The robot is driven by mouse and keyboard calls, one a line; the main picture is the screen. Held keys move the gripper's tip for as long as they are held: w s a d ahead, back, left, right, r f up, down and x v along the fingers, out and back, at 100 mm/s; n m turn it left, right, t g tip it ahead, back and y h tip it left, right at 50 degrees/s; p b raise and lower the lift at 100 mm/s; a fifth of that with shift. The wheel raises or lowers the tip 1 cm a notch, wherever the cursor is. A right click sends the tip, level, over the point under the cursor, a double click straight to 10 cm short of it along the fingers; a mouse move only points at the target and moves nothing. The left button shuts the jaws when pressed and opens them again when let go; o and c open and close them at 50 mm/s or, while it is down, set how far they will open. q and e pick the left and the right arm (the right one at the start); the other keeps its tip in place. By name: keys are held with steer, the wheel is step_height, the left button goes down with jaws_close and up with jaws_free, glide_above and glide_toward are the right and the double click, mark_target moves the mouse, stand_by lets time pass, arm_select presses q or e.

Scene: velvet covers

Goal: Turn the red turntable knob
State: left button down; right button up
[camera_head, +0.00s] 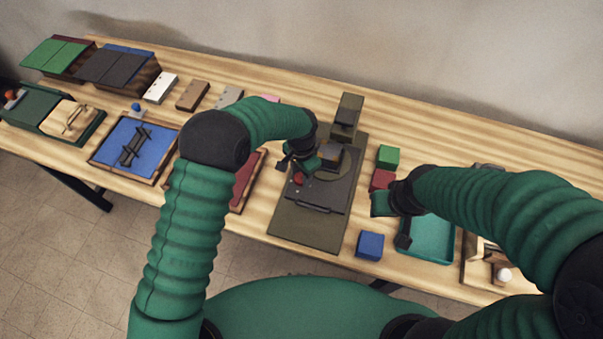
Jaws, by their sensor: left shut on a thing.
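The turntable unit (281,227) is an olive board with a dark box and a round olive disc (345,176), on which a dark block (329,154) stands. The small red turntable knob (298,180) shows at the left side of the box. My left gripper (296,168) reaches down to it from above and is shut on the knob; its fingers partly hide the contact.
Green (388,156), red (382,179) and blue (370,245) blocks lie right of the turntable, with a teal tray (436,250) beyond. A blue panel with a dark handle (152,155) lies left. Several small blocks and lidded boxes line the back left.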

arm_select(q)
steer(key=shift+w, duration=0.1)
stand_by(0.3)
steer(key=c, duration=0.9)
jaws_free()
step_height(320, 180, up, 17)
steer(key=b, duration=0.1)
steer(key=shift+f, duration=0.1)
